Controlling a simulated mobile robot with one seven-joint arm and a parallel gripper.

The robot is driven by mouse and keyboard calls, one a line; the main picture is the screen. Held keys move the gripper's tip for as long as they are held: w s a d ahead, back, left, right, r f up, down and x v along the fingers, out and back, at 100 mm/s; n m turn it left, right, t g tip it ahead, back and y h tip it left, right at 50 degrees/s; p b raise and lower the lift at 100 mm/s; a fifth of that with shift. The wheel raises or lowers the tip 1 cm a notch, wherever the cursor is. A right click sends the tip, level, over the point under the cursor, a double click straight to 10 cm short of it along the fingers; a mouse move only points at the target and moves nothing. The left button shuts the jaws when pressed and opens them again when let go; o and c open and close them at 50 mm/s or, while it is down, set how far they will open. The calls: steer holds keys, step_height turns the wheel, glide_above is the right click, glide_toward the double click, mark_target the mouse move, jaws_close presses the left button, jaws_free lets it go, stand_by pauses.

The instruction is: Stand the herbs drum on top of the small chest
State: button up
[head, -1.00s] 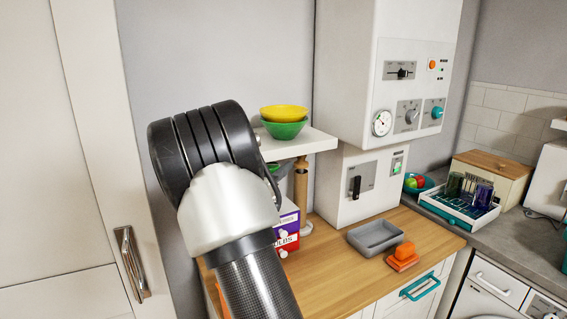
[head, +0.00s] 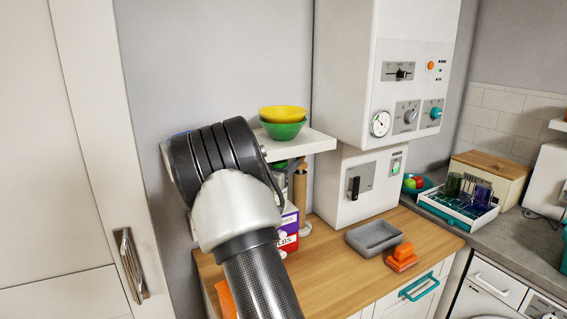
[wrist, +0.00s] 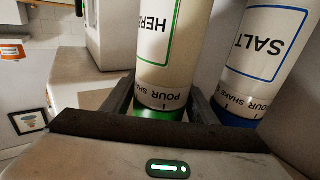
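The herbs drum (wrist: 168,45), cream with a green-edged label and a green end, fills the middle of the wrist view. My gripper (wrist: 161,100) has one finger on each side of it, near the green end. The fingers look very close to its sides, but I cannot tell whether they press on it. In the head view my arm hides the gripper and the drum. A small box with purple and red fronts and white knobs (head: 289,241) stands on the wooden worktop, partly behind my arm; it seems to be the small chest.
The salt drum (wrist: 268,50) stands close to the right of the herbs drum in the wrist view. A white shelf (head: 312,143) carries green and yellow bowls (head: 283,122) above the box. A grey tray (head: 374,236) and an orange item (head: 402,256) lie on the worktop (head: 325,270).

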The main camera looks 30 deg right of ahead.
steer(key=shift+o, duration=0.9)
steer(key=shift+r, duration=0.1)
steer(key=v, duration=1.2)
steer(key=shift+r, duration=0.1)
